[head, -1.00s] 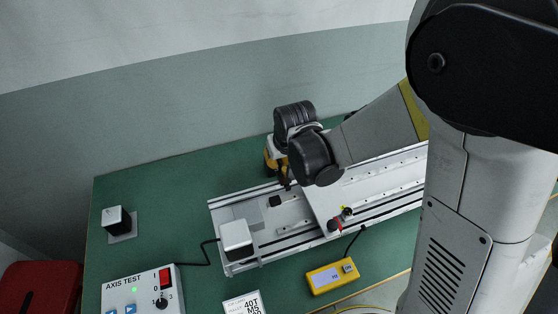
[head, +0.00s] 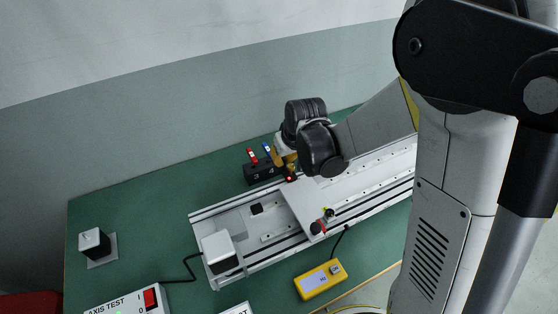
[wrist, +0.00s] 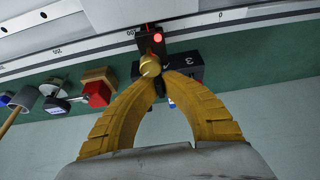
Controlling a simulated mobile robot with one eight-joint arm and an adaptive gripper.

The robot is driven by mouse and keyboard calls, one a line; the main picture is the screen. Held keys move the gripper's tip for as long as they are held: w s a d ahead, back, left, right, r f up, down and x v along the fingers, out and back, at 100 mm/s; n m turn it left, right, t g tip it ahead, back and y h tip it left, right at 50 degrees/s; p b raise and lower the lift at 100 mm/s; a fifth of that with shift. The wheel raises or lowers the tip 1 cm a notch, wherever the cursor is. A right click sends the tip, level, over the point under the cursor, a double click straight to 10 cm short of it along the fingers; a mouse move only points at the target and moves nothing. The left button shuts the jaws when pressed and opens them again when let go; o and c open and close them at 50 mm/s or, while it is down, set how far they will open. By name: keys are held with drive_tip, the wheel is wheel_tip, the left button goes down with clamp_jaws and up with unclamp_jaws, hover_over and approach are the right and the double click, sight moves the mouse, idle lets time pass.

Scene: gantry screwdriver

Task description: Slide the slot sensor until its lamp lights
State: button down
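The slot sensor (wrist: 150,41) is a small dark block at the rail's edge, with a brass knob (wrist: 150,66) on its near side. Its lamp (wrist: 157,37) glows red in the wrist view and shows as a red dot (head: 290,179) in the head view. My gripper (wrist: 158,73) has its yellow fingers brought together at the knob and appears shut on it. In the head view my gripper (head: 288,168) is at the rail's far side, partly hidden by my wrist. The sensor's slot cannot be made out.
The linear axis (head: 250,262) carries a pale carriage plate (head: 300,207) and an end motor (head: 220,252). A black holder (head: 260,173) with red and blue tools stands close behind my gripper. A yellow box (head: 319,279) and a control box (head: 130,303) lie in front. The green bench's left is mostly clear.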

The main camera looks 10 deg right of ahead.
sight(291, 167)
drive_tip(key=c, duration=1.6)
unclamp_jaws()
drive_tip(key=v, duration=1.2)
drive_tip(key=s+d+r+m+t, duration=0.1)
drive_tip(key=s+d, duration=0.1)
drive_tip(key=s, duration=0.3)
drive_tip(key=s+d+r+m+t, duration=0.1)
drive_tip(key=s+d+r, duration=0.1)
drive_tip(key=s, duration=0.3)
drive_tip(key=s+d+r+m+h, duration=0.1)
drive_tip(key=s+d+r, duration=0.1)
drive_tip(key=s, duration=0.3)
drive_tip(key=shift+s+d+t, duration=0.25)
drive_tip(key=shift+s+t, duration=0.05)
drive_tip(key=shift+t, duration=0.1)
